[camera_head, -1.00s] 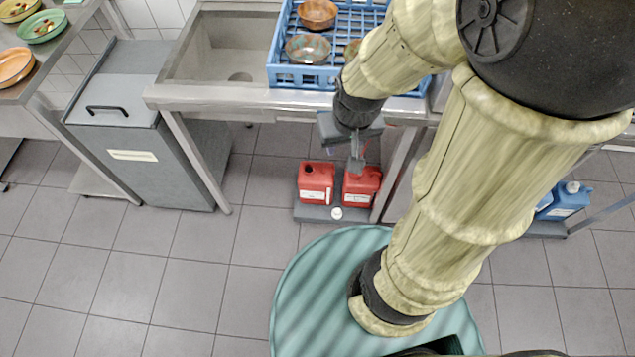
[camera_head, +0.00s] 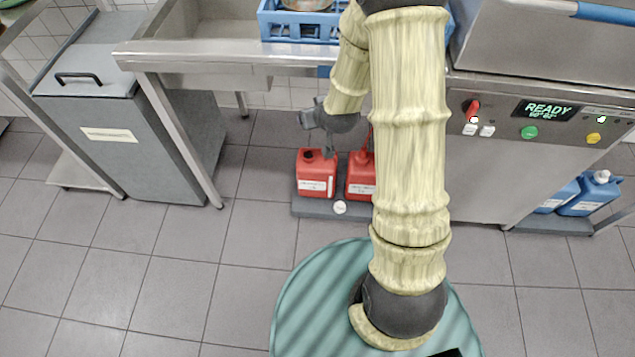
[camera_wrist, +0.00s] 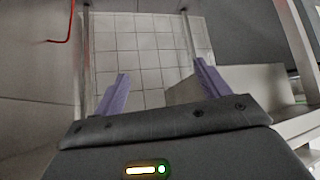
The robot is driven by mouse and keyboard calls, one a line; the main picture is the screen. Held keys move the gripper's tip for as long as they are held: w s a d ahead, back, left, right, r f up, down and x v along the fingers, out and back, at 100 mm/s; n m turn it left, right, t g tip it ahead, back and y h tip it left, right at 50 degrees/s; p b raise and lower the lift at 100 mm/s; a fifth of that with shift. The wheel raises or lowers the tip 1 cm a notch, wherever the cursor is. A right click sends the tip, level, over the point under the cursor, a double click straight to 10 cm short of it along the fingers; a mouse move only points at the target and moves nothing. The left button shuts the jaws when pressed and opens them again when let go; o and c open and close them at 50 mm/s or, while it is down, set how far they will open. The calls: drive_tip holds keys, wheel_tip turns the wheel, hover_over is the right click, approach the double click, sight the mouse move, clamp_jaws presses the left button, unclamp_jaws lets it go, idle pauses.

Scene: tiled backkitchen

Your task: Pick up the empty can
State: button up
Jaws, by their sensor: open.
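Two red cans stand side by side on a low grey tray (camera_head: 320,208) under the sink counter in the head view. The left can (camera_head: 316,183) has a dark uncapped opening on top. The right can (camera_head: 360,182) is partly hidden by my arm. A white cap (camera_head: 340,207) lies on the tray's front edge. I cannot see whether either can is empty.
The steel sink counter (camera_head: 200,60) is above, with a blue rack (camera_head: 300,27) on it. A grey bin (camera_head: 110,125) stands left, the dishwasher (camera_head: 500,175) right. Blue cans (camera_head: 590,195) stand at far right. Tiled floor (camera_head: 170,280) is clear at left.

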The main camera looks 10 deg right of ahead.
drive_tip(key=w+f+t+b, duration=0.1)
drive_tip(key=w+f+b, duration=0.15)
drive_tip(key=f, duration=0.35)
drive_tip(key=w+f+t+b, duration=0.1)
drive_tip(key=w+f+b, duration=0.1)
drive_tip(key=f+b, duration=0.35)
drive_tip(key=m+t+h+b, duration=0.5)
drive_tip(key=t+h+b, duration=0.1)
drive_tip(key=b, duration=1.3)
approach(330, 168)
wheel_tip(330, 168, up, 3)
drive_tip(key=s, duration=0.1)
drive_tip(key=shift+s+a, duration=0.15)
drive_tip(key=shift+s, duration=0.05)
drive_tip(key=b+x, duration=0.6)
drive_tip(key=x, duration=0.5)
drive_tip(key=shift+w+f, duration=0.1)
drive_tip(key=shift+w, duration=0.15)
drive_tip(key=shift+w+r, duration=0.2)
drive_tip(key=shift+w, duration=0.15)
drive_tip(key=shift+b, duration=0.3)
